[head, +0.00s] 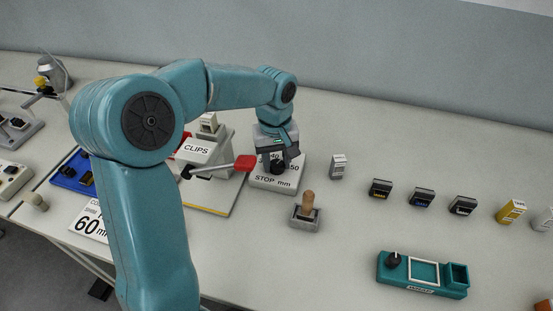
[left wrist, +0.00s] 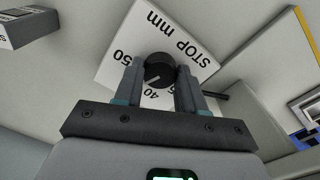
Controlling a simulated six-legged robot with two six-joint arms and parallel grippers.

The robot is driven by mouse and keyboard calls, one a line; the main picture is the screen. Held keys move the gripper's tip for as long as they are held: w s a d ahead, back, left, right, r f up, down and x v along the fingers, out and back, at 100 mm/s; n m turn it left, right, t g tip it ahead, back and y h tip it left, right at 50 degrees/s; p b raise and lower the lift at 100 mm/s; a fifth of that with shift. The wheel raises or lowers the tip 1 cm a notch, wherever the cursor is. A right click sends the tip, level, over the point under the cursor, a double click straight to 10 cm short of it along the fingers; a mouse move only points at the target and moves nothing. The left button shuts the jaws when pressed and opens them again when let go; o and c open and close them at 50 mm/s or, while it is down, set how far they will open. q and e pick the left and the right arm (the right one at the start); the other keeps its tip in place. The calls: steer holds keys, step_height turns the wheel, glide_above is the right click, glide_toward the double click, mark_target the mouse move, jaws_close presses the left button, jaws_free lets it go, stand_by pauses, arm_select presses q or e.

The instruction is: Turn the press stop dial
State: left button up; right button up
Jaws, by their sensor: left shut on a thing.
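The press stop dial is a black round knob (left wrist: 159,71) on a white block marked "STOP mm" (left wrist: 178,30), with numbers such as 40 and 50 around it. In the head view the stop block (head: 273,184) stands right of the press marked "CLIPS" (head: 196,149). My left gripper (left wrist: 158,80) has its fingers on both sides of the knob and is shut on it. In the head view the left gripper (head: 278,160) comes down onto the knob from above. A white pointer line on the knob is near the 40. My right gripper is not in view.
The press's red-ended lever (head: 244,162) is close to my left gripper. A wooden-handled stamp (head: 306,206) stands in front of the stop block. Several small boxes (head: 381,188) line the right. A teal tray (head: 422,291) lies front right. Bare table lies between them.

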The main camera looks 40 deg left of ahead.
mark_target(275, 164)
arm_select(q)
steer(key=o, duration=1.1)
steer(key=shift+c, duration=0.2)
steer(key=shift+r, duration=0.1)
step_height(275, 164, up, 16)
steer(key=p, duration=0.2)
steer(key=shift+s+p, duration=0.2)
steer(key=shift+p, duration=0.1)
steer(key=shift+a, duration=0.1)
